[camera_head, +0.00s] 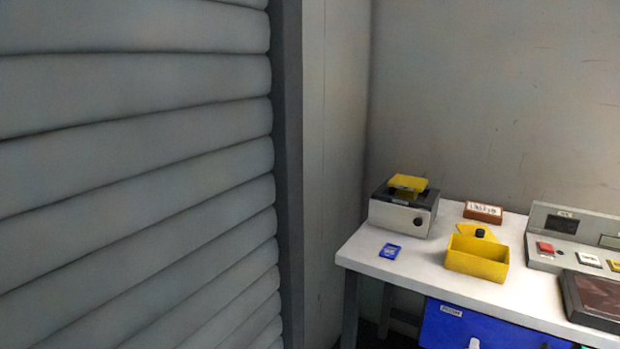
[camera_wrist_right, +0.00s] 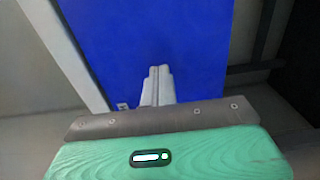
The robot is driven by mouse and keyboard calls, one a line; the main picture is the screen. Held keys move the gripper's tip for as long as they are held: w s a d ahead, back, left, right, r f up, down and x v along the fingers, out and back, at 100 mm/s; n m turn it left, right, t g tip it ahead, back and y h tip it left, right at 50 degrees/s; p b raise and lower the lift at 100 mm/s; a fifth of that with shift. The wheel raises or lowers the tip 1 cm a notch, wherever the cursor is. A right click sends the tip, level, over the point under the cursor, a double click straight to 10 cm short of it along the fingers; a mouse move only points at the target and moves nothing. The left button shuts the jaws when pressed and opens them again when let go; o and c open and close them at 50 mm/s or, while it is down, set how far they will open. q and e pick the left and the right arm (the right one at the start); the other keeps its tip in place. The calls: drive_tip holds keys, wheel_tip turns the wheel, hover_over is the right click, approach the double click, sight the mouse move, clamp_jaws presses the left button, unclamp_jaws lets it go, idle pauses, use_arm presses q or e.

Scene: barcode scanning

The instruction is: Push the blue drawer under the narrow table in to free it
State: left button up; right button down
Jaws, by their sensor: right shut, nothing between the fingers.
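The blue drawer (camera_head: 450,328) hangs under the white narrow table (camera_head: 362,252), at the bottom of the head view. A small white label is on its front, and its lower part is cut off by the frame. In the right wrist view the blue drawer (camera_wrist_right: 145,38) fills the upper middle. My right gripper (camera_wrist_right: 160,70) is shut and empty, its light grey fingertips pointing at the blue face. I cannot tell whether they touch it. In the head view only the tip of the right gripper (camera_head: 474,343) shows, in front of the drawer. My left gripper is not in view.
On the table stand a grey device (camera_head: 403,207) with a yellow top, a blue card (camera_head: 390,251), a yellow open box (camera_head: 477,260), a brown sign block (camera_head: 483,212) and a console (camera_head: 565,230). A dark panel (camera_head: 597,299) lies at the right. A grey ribbed wall (camera_head: 130,180) fills the left.

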drive_tip(key=v, duration=1.2)
drive_tip(key=shift+s+b, duration=0.4)
drive_tip(key=shift+a, duration=0.15)
